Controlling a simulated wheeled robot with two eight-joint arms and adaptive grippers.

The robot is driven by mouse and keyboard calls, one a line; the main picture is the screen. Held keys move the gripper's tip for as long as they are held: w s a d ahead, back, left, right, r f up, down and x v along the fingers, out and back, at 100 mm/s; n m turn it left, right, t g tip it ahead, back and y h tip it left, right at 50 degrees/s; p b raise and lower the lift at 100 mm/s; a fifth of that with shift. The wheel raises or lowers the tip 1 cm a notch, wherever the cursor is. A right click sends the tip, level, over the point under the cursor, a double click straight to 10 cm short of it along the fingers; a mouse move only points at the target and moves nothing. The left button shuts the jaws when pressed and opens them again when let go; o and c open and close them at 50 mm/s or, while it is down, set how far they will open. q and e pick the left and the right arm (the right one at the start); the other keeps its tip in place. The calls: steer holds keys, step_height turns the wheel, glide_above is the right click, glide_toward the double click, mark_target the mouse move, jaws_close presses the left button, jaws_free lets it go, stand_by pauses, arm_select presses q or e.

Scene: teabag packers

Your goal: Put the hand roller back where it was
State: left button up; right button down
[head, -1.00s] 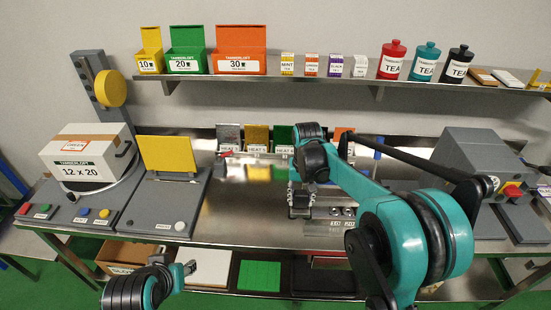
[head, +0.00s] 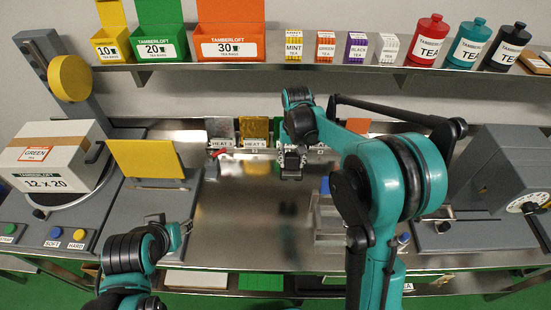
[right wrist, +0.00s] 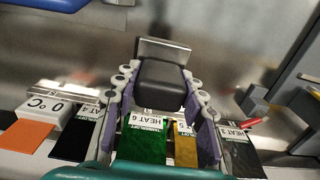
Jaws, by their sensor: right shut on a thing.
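My right gripper (head: 291,170) is over the back of the steel bench, in front of the row of HEAT cards. In the right wrist view its fingers (right wrist: 163,110) are shut on a dark block with a grey metal plate at its far end, which I take to be the hand roller (right wrist: 160,85). Its rolling part cannot be made out. In the head view the held thing is small and mostly hidden by the gripper. My left gripper (head: 172,228) is at the lower left, by the front of the grey press with the yellow plate, its fingertips apart and empty.
Upright HEAT cards, among them a green one (right wrist: 143,140) and a yellow one (right wrist: 186,148), stand close by the right gripper. A white 0°C block (right wrist: 45,108) stands beside them. The grey press (head: 150,205) is left, a grey machine (head: 500,165) right. The bench middle (head: 245,220) is clear.

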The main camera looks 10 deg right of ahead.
steer(key=shift+f, duration=0.55)
steer(key=shift+w+f, duration=0.25)
steer(key=shift+w, duration=0.05)
steer(key=shift+w+a+f+b, duration=0.35)
steer(key=shift+w+a+f, duration=0.05)
steer(key=shift+w+f, duration=1.45)
steer(key=shift+w+a+f+b, duration=0.4)
steer(key=shift+w+f, duration=1.35)
steer(key=shift+w, duration=0.15)
steer(key=shift+w+a+f+b, duration=0.35)
steer(key=shift+w+a+f, duration=0.05)
steer(key=shift+w+f, duration=1.45)
steer(key=shift+r, duration=0.1)
steer(key=shift+s+f+b, duration=0.2)
steer(key=shift+f+b, duration=0.4)
steer(key=c, duration=0.9)
jaws_free()
steer(key=shift+w+f, duration=0.1)
steer(key=shift+w, duration=0.05)
